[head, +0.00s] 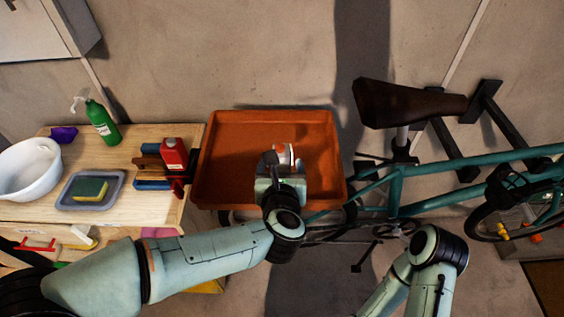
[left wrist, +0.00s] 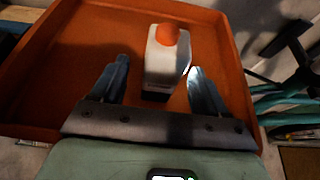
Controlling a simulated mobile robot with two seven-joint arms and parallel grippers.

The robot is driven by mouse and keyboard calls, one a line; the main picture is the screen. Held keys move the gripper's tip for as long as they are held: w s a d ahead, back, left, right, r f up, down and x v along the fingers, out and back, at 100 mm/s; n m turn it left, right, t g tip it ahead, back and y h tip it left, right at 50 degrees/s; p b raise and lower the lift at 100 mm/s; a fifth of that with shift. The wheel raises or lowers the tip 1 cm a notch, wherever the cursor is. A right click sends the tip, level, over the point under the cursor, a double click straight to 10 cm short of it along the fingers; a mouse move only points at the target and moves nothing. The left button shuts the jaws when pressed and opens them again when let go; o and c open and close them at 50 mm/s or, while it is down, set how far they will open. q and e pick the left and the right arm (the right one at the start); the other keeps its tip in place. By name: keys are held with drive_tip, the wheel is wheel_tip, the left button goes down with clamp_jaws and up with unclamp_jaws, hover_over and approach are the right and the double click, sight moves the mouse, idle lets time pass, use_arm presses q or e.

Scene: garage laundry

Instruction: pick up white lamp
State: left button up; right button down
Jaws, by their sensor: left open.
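The white lamp (left wrist: 166,62) has a pale, boxy body and a rounded orange top. It is in the orange tray (left wrist: 30,92). In the head view the lamp (head: 284,152) shows just beyond my left gripper (head: 283,165), which hides part of it. In the left wrist view the open fingers of my left gripper (left wrist: 158,68) point towards the lamp, with its near end between the fingertips. I cannot tell whether either finger touches it. My right arm shows at the lower right of the head view, but its gripper is out of view.
A wooden table (head: 115,205) on the left holds a white bowl (head: 30,168), a green bottle (head: 102,122), a sponge tray (head: 66,200) and a red container (head: 173,152). A teal bicycle (head: 440,168) stands close to the tray's right side. The tray is otherwise mostly bare.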

use_arm(q)
drive_tip(key=x, duration=0.5)
drive_tip(key=shift+d+f, duration=0.15)
drive_tip(key=shift+f, duration=0.2)
drive_tip(key=c, duration=1.1)
